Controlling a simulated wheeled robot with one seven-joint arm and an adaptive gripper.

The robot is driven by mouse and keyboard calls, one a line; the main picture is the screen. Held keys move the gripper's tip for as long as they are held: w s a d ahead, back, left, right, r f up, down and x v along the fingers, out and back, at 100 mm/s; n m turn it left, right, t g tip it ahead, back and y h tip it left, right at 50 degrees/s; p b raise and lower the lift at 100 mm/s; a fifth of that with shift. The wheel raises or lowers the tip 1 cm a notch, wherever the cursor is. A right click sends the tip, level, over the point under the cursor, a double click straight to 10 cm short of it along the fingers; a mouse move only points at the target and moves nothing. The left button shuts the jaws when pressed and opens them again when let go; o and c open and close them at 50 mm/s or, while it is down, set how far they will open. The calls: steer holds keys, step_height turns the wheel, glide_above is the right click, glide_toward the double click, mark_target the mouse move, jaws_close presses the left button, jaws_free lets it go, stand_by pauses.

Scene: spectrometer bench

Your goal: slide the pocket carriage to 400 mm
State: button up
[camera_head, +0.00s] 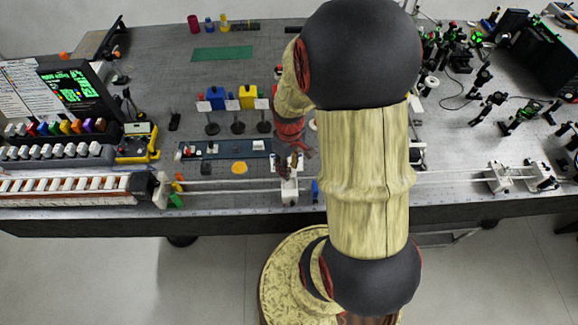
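The pocket carriage appears to be the small white block (289,192) on a pale rail (235,189) along the bench's front edge. My gripper (289,168) hangs over the rail, with its dark reddish fingers at the top of this block. I cannot tell whether the fingers touch it or are closed around it. My arm hides the middle of the rail. A scale seems to run along the front edge, but its marks are too small to read.
White end pieces (499,178) stand at the rail's right end. A row of white blocks (75,187) sits at left. Optics mounts (488,105) crowd the right back.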

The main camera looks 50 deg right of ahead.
step_height(320, 180, up, 12)
stand_by(0.7)
stand_by(0.6)
steer(key=s+a+r+t+b, duration=0.1)
steer(key=a+r+t+b, duration=0.1)
steer(key=a, duration=0.8)
steer(key=s+a+r+t+b, duration=0.2)
steer(key=a+r+b, duration=0.3)
steer(key=a, duration=0.5)
steer(key=shift+a+r+t, duration=0.15)
steer(key=shift+r+t, duration=0.65)
steer(key=shift+r, duration=0.05)
steer(key=shift+s, duration=0.1)
